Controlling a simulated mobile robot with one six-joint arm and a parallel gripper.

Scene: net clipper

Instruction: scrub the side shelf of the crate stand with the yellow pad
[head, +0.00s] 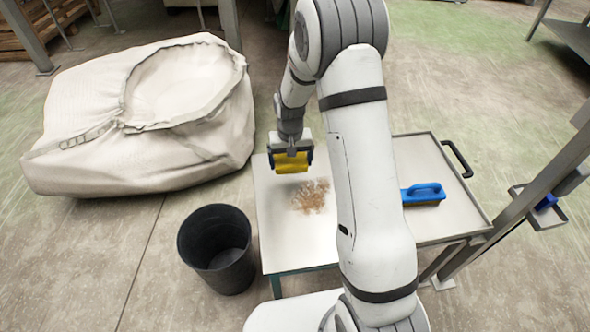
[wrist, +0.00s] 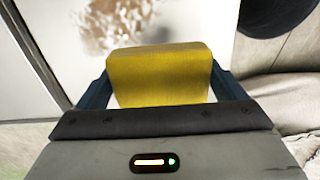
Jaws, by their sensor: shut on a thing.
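My gripper (head: 291,156) is shut on the yellow pad (head: 292,164), near the far left edge of a pale shelf (head: 277,216). In the wrist view, the pad (wrist: 158,75) sits between the two dark fingers and the shelf (wrist: 55,50) lies beyond it. A patch of brown dirt (head: 311,196) lies on the shelf, nearer the robot than the pad; the wrist view also shows the dirt (wrist: 118,22). The pad appears apart from the dirt; I cannot tell whether it touches the shelf. My arm hides the middle of the stand.
A blue-handled brush (head: 423,194) lies on the tray top (head: 440,160) to the right of my arm. A black bin (head: 217,250) stands on the floor left of the shelf. A large pale sack (head: 140,120) lies behind it. A metal post (head: 520,205) rises at the right.

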